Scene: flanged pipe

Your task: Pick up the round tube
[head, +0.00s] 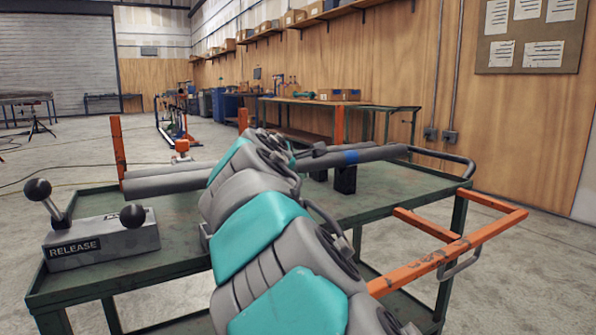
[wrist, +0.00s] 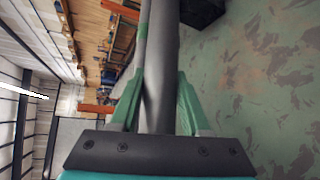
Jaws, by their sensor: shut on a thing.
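The round tube is a long grey cylinder (wrist: 158,60) running up the middle of the wrist view. My gripper (wrist: 159,78) has its green fingers on both sides of it, shut on it. A paler strip with a green mark runs along its left side; I cannot tell whether this is a second tube. In the head view, a grey tube with a blue band (head: 378,154) extends right from behind my arm, over the green cart top. Grey tube length (head: 160,184) also shows left of my arm. My arm hides the grip and the middle there.
The green cart (head: 385,195) carries a grey RELEASE box (head: 103,243) with black ball knobs at left. A black block (head: 345,179) stands under the tube's right part. Orange posts (head: 118,147) rise at the cart's far side. An orange handle frame (head: 450,250) juts out right.

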